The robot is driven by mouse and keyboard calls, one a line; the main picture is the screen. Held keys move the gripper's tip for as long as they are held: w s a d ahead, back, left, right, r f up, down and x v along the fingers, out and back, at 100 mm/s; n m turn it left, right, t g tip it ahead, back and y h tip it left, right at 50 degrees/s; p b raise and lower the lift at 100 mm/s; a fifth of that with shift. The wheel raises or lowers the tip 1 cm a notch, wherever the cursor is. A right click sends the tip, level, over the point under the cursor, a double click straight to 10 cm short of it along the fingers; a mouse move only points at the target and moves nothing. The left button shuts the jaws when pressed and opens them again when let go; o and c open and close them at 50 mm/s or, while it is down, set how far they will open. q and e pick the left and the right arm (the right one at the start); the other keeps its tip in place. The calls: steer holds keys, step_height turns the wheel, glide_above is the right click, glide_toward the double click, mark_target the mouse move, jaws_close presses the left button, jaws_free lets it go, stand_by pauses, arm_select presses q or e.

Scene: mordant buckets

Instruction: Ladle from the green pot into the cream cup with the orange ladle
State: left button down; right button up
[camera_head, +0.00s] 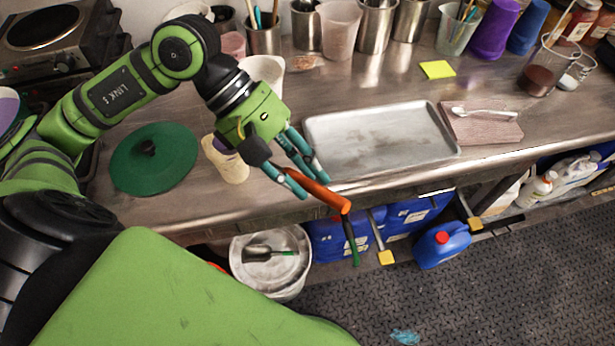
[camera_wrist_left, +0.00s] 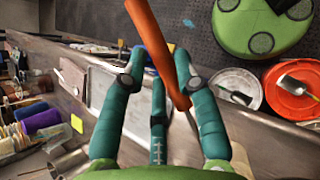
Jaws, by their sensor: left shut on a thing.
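My left gripper (camera_head: 300,180) is shut on the orange ladle (camera_head: 325,194) over the counter's front edge. In the left wrist view the orange shaft (camera_wrist_left: 150,40) runs between the teal fingers (camera_wrist_left: 160,105); I cannot make out the ladle's bowl. The cream cup (camera_head: 232,167) stands upright on the counter just left of the gripper, its top partly covered by the gripper. My right gripper is out of view.
A dark green lid (camera_head: 140,172) lies on the counter left of the cup. A metal tray (camera_head: 385,140) lies right of the gripper. Several cups and tool holders line the back. A white bucket (camera_head: 270,268) and blue jugs (camera_head: 441,245) stand below the counter's front edge.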

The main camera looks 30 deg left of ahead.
arm_select(q)
steer(key=shift+w+a+r+h, duration=0.1)
steer(key=shift+a+r+h, duration=0.15)
steer(key=shift+r, duration=0.25)
steer(key=shift+w+a+r+h, duration=0.1)
steer(key=shift+a+r+h, duration=0.15)
steer(key=shift+r, duration=0.25)
steer(key=shift+a+r+h, duration=0.3)
steer(key=shift+r+h, duration=0.2)
steer(key=shift+r, duration=0.45)
steer(key=shift+w+a+r+g+h+b, duration=0.15)
steer(key=shift+a+r+g+h+b, duration=0.15)
steer(key=shift+a+h+b, duration=0.15)
steer(key=shift+w+a+r+h+b, duration=0.2)
steer(key=shift+a+r+h+b, duration=0.05)
steer(key=shift+a+r+b, duration=0.25)
steer(key=w+a+r+n+h+b, duration=0.1)
steer(key=w+a+r+h+b, duration=0.1)
steer(key=a, duration=0.5)
steer(key=w+a+r+g+h+b, duration=0.1)
steer(key=a+r+h+b, duration=0.4)
steer(key=a+h, duration=0.2)
steer(key=shift+w+n+b, duration=0.4)
steer(key=shift+r, duration=0.2)
